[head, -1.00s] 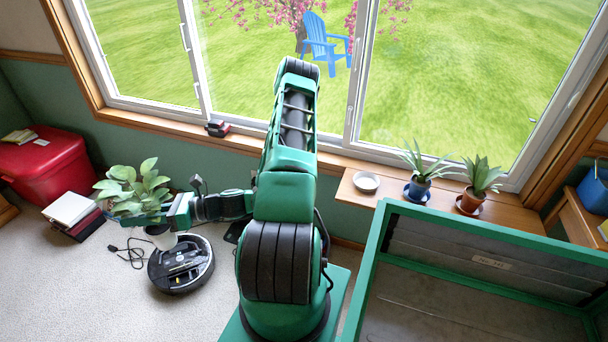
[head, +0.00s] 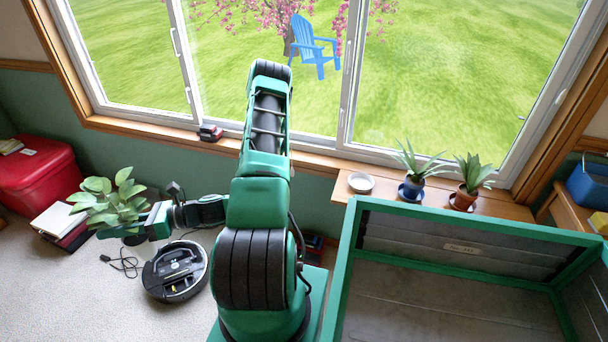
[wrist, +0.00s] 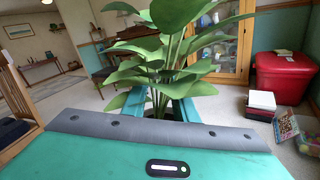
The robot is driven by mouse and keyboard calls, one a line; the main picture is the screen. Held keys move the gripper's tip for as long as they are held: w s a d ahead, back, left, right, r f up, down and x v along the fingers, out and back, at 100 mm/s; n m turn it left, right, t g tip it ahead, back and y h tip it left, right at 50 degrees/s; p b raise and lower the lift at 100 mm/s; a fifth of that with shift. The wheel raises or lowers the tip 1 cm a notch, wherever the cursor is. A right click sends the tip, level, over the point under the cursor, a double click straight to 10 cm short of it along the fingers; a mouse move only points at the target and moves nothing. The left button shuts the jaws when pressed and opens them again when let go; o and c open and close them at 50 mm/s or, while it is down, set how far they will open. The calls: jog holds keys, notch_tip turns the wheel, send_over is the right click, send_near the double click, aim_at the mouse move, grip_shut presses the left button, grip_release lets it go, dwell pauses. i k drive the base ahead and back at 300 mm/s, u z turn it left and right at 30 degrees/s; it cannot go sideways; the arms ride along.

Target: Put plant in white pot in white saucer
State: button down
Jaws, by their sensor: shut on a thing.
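The leafy plant (head: 110,204) is held up at the left in the head view, above the floor. My gripper (head: 128,228) is shut on it. In the wrist view the plant's stems and broad leaves (wrist: 165,75) rise between my two fingers (wrist: 160,106). The white saucer (head: 361,183) lies empty on the wooden window shelf, right of my arm and well apart from the plant.
A spiky plant in a blue pot (head: 411,189) and one in a terracotta pot (head: 465,197) stand right of the saucer. A green-framed bin (head: 350,245) stands before the shelf. A robot vacuum (head: 175,272), books (head: 60,222) and red box (head: 38,178) are at the left.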

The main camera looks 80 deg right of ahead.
aim_at(361, 184)
jog(key=i, duration=1.35)
jog(key=z, duration=3.1)
